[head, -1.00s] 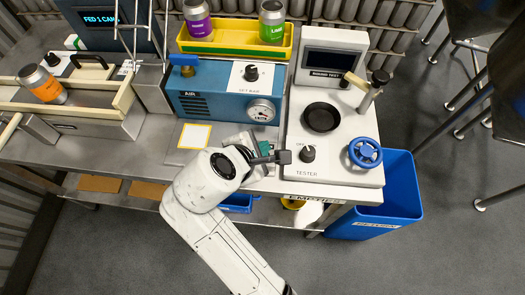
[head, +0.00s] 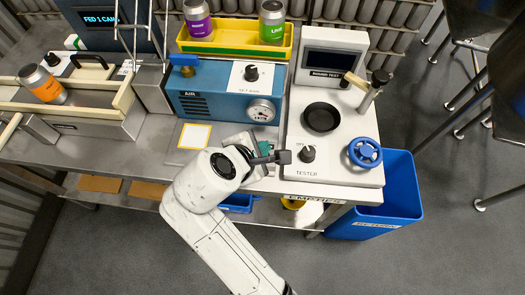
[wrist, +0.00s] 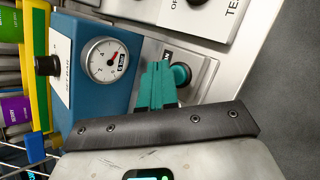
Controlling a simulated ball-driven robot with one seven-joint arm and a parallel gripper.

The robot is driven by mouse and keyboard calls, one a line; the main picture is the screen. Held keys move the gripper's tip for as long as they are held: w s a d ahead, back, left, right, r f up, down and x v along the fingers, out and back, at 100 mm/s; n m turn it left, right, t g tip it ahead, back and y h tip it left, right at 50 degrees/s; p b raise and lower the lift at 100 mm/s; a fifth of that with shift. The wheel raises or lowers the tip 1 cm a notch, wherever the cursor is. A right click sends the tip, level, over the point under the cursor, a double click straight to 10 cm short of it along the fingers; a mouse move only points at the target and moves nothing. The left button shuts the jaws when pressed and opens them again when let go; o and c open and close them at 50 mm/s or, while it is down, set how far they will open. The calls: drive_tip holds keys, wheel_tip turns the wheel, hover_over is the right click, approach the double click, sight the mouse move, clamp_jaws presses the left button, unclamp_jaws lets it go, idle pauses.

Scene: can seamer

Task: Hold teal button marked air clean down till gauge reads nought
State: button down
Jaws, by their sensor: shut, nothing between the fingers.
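The teal button (wrist: 182,74) stands on a light grey plate in the wrist view, partly hidden behind my fingers. My gripper (wrist: 157,66) is shut and empty, its teal fingertips just left of the button in that view. I cannot tell whether they touch it. In the head view my gripper (head: 265,147) is over the front edge of the bench, and my wrist hides the button. The round white gauge (wrist: 105,59) is on the blue air unit (head: 212,103). The gauge (head: 261,111) also shows in the head view.
The white tester (head: 335,165) with a black knob (head: 307,153) and a blue handwheel (head: 365,152) stands close on the right. A yellow tray (head: 232,50) with cans is behind the air unit. A blue bin (head: 395,205) stands at the bench's right end.

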drive_tip(key=shift+f+p, duration=0.35)
drive_tip(key=shift+f, duration=0.5)
idle(2.4)
drive_tip(key=shift+r, duration=0.15)
drive_tip(key=shift+r+p, duration=0.75)
drive_tip(key=shift+p, duration=0.5)
wheel_tip(320, 180, up, 5)
drive_tip(key=p, duration=0.6)
